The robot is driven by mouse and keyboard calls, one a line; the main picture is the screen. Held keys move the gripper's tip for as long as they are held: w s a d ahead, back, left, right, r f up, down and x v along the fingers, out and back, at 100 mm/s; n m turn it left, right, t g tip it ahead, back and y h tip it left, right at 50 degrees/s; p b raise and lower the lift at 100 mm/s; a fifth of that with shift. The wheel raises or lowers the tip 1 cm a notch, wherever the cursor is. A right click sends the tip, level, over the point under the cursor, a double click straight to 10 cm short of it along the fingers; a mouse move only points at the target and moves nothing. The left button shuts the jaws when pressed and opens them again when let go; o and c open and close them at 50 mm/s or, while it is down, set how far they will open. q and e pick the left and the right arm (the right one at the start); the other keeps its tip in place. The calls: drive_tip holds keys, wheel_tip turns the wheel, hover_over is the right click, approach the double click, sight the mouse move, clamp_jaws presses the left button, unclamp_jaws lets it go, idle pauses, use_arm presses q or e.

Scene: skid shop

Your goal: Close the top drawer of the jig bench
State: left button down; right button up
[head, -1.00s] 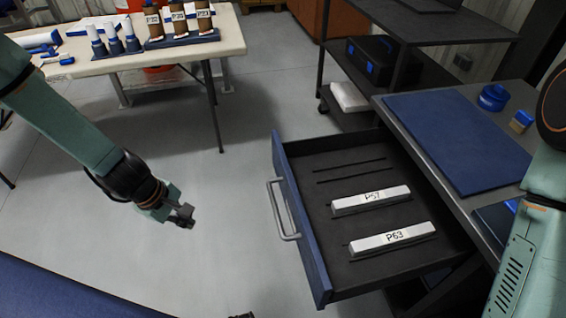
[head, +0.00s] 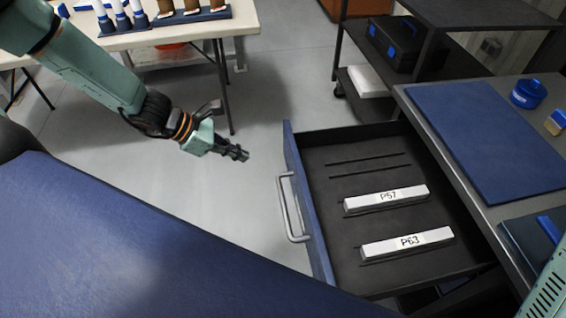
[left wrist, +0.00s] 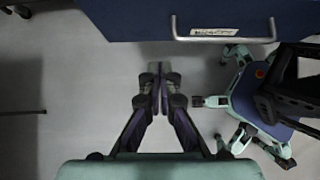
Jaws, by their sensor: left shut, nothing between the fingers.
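The top drawer (head: 308,212) of the jig bench (head: 411,107) stands pulled out in the head view. Its front is blue with a silver bar handle (head: 287,208). Inside lie two white blocks, P57 (head: 386,200) and P63 (head: 407,243). My left gripper (head: 244,154) is shut and empty, to the left of the drawer front and apart from it. The left wrist view shows the shut fingers (left wrist: 160,78) below the blue drawer front (left wrist: 130,18) and its handle (left wrist: 224,39), with floor between. My right gripper is not in view.
A blue mat (head: 490,135) covers the bench top, with a blue round container (head: 528,93) near it. A dark shelf cart (head: 352,85) stands behind. A pale table (head: 245,18) with labelled cylinders is at the back left. Open floor lies left of the drawer.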

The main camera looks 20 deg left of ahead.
use_arm(q)
drive_tip(key=f, duration=0.1)
drive_tip(key=b, duration=0.6)
approach(291, 169)
drive_tip(key=x, duration=0.5)
drive_tip(key=shift+d+f, duration=0.25)
drive_tip(key=shift+d, duration=0.1)
drive_tip(key=shift+w, duration=0.15)
